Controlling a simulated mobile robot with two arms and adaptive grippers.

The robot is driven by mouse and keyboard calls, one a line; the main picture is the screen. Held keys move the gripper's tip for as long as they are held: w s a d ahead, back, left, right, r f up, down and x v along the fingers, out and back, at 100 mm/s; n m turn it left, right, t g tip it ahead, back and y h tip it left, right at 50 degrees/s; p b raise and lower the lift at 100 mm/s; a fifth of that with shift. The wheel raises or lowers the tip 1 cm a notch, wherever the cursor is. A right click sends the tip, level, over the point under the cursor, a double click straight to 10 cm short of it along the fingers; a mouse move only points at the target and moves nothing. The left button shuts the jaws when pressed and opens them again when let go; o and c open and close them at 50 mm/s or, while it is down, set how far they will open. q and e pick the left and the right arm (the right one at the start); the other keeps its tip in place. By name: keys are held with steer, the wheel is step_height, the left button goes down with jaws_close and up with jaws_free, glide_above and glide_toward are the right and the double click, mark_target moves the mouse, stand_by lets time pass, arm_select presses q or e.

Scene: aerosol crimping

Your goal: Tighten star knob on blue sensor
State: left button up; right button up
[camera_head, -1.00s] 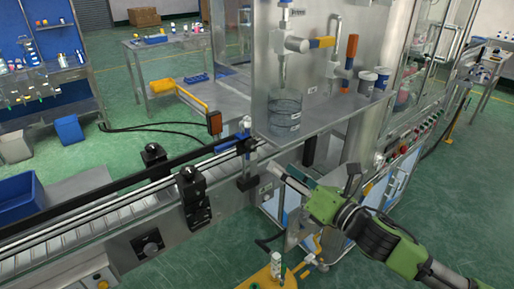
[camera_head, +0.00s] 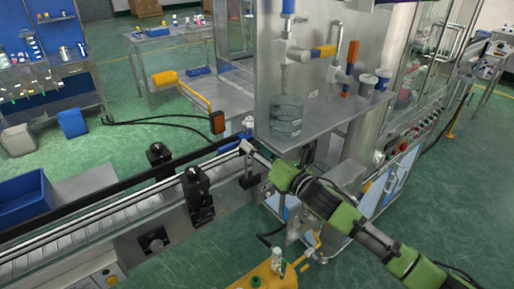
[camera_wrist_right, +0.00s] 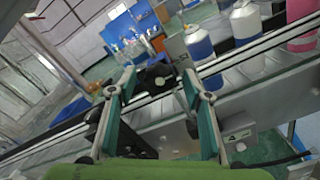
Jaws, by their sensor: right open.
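A small blue and grey sensor (camera_head: 247,123) stands on its mount at the conveyor rail, left of the glass cylinder. My right gripper (camera_head: 247,147) is right beside this mount in the head view, and its fingertips are small and partly merged with dark parts there. In the right wrist view my right gripper (camera_wrist_right: 158,88) is open, its two fingers spread apart. A black bracket or knob (camera_wrist_right: 156,74) with a pale round spot shows between and beyond the fingertips. I cannot make out the star shape of the knob. My left gripper is not in view.
The conveyor (camera_head: 105,235) runs in from the left, with black clamp blocks (camera_head: 197,190) on its rail. A steel shelf holds a glass cylinder (camera_head: 286,117). White and blue cans (camera_wrist_right: 199,45) and a pink one (camera_wrist_right: 301,28) stand on the conveyor in the wrist view.

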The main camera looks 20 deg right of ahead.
steer(key=c, duration=1.1)
steer(key=shift+m+p, duration=2.3)
steer(key=shift+m, duration=6.6)
